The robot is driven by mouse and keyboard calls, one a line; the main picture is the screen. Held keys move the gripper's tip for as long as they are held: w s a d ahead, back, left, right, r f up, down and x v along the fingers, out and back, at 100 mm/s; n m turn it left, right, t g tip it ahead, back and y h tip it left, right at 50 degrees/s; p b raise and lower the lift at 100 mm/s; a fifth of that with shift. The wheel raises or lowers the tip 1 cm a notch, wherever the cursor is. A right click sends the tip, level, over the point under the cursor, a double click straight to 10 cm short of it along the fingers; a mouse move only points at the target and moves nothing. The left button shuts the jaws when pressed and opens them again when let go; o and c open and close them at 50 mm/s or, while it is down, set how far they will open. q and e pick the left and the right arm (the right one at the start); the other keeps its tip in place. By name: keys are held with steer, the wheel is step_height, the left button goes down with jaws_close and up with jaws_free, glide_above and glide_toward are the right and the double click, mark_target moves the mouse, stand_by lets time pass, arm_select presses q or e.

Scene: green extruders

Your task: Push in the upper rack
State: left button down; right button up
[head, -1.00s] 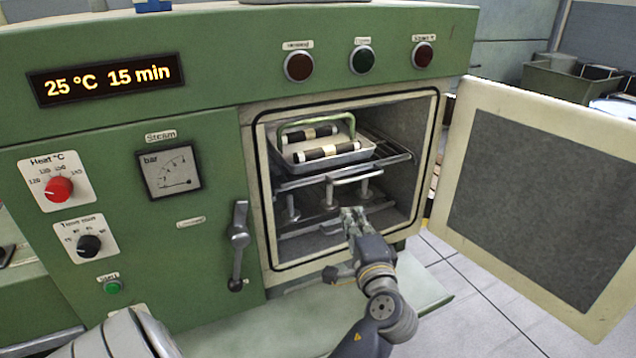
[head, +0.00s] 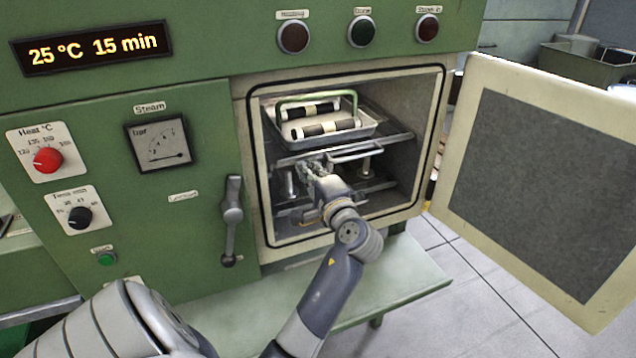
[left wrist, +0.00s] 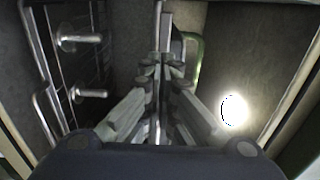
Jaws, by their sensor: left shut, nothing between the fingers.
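The upper rack (head: 400,136) is a metal shelf inside the open chamber of the green machine, with a bar handle (head: 365,152) at its front. My right gripper is not in view.
The chamber door (head: 540,170) stands wide open to the right. A lower rack with metal posts (head: 366,168) sits under the upper one, partly hidden by my arm. A lever (head: 232,215) is left of the opening. A green shelf (head: 400,285) juts out below.

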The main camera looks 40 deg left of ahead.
mark_target(302, 157)
arm_select(q)
steer(key=shift+x, duration=3.3)
steer(key=shift+d+r, duration=0.15)
steer(key=shift+r, duration=0.15)
